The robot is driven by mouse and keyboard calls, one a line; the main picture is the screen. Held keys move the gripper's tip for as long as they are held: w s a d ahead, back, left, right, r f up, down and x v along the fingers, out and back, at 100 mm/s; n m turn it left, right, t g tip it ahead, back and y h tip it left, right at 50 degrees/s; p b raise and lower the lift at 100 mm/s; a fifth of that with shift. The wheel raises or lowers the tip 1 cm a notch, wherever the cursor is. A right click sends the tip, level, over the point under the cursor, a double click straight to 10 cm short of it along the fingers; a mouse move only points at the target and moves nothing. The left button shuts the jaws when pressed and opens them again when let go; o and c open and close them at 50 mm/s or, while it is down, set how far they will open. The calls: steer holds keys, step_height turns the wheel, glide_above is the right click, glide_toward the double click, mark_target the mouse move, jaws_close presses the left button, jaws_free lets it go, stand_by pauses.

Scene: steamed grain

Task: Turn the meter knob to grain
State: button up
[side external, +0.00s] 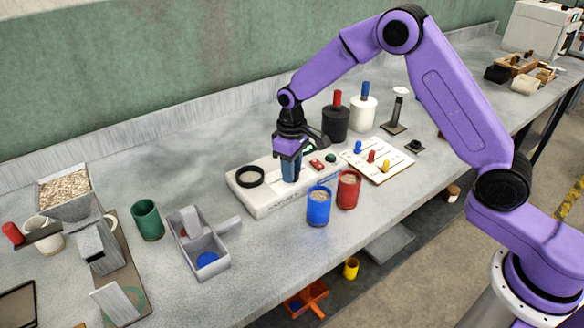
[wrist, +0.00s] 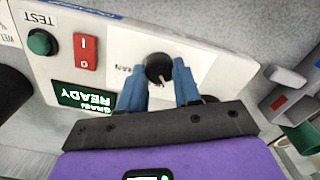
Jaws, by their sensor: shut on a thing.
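The meter is a long white box (side external: 259,204) on the grey bench, with a black ring at its left end. Its panel (wrist: 205,67) shows upside down in the wrist view. The black meter knob (wrist: 158,65) has a small pale mark; its exact setting is hard to tell. Partly hidden lettering sits just left of it. My gripper (wrist: 160,83) points down at the panel, its blue fingers shut on the knob from both sides. In the side view my gripper (side external: 291,168) stands over the meter and hides the knob. A green display (wrist: 85,97) reads READY.
A red switch (wrist: 86,52) and green button (wrist: 41,42) sit left of the knob. Blue (side external: 318,208) and red (side external: 348,190) cups stand close in front of the meter. A peg board (side external: 395,165) lies right; black and white canisters stand behind. A grey scoop tray (side external: 200,250) is left.

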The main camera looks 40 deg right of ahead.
steer(key=shift+w+r+n, duration=0.1)
steer(key=shift+n, duration=0.4)
steer(key=o, duration=1.1)
steer(key=shift+c, duration=0.2)
step_height(320, 180, up, 17)
steer(key=shift+r, duration=0.2)
steer(key=s+d+f+n, duration=0.1)
steer(key=s+d+n, duration=0.1)
steer(key=s, duration=1)
steer(key=s+d+f+n, duration=0.2)
steer(key=s+d, duration=0.1)
steer(key=s, duration=1)
steer(key=s+d+f+n, duration=0.1)
steer(key=s+d+n, duration=0.1)
steer(key=s, duration=1)
steer(key=shift+s+d+f, duration=0.2)
steer(key=shift+d+f, duration=0.2)
steer(key=shift+d, duration=0.4)
